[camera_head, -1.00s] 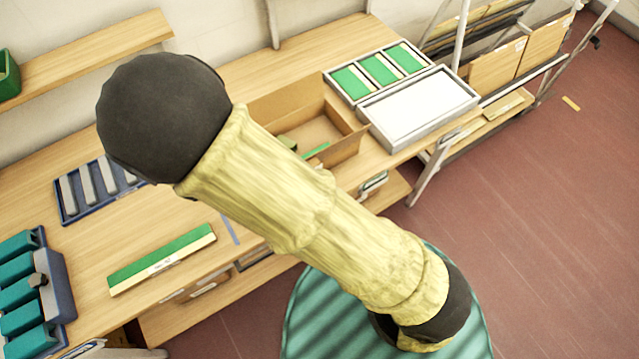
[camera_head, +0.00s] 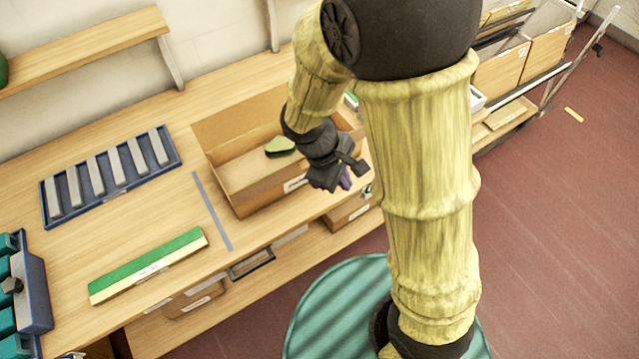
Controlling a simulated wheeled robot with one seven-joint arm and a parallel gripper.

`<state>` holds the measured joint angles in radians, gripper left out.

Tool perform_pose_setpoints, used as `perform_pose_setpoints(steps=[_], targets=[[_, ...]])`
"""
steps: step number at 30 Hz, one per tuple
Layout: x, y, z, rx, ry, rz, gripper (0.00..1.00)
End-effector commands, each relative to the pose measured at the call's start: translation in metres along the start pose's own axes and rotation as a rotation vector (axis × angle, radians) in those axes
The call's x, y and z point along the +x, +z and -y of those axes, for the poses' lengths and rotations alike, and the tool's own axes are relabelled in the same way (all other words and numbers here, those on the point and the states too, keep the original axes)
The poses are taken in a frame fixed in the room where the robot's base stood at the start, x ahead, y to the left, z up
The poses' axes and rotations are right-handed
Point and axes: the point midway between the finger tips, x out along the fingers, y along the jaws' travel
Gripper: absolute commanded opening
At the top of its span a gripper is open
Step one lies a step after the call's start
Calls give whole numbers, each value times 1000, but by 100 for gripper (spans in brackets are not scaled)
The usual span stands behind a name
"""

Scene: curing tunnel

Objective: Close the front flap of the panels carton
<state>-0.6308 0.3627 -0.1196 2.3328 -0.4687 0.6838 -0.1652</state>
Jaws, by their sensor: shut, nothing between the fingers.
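The open cardboard carton (camera_head: 222,172) stands on the wooden bench, left of my arm. Its back panel stands up, and a green piece (camera_head: 280,146) shows inside it. Its front side (camera_head: 258,197) faces the bench's front edge and bears a white label. My forearm and gripper cover its right part, so I cannot tell how the front flap lies there. My gripper (camera_head: 347,181) is dark, shut and empty. It points down at the carton's front right, close to that side; I cannot tell whether it touches.
A blue rack (camera_head: 110,183) with several grey bars is left of the carton. A green and cream strip (camera_head: 148,265) lies at the bench's front. A blue line (camera_head: 211,212) marks the bench beside the carton. Drawers (camera_head: 250,263) are below. My upper arm hides the bench's right part.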

Motion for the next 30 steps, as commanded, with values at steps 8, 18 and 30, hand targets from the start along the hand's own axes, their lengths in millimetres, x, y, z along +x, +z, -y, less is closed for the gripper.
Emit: perform_pose_setpoints(steps=[8, 18, 30], targets=[[50, 33, -10, 565, -161, -215, 0], [76, 68, -25, 1083, -220, -391, 0], [75, 71, -26, 1109, -221, -399, 0]])
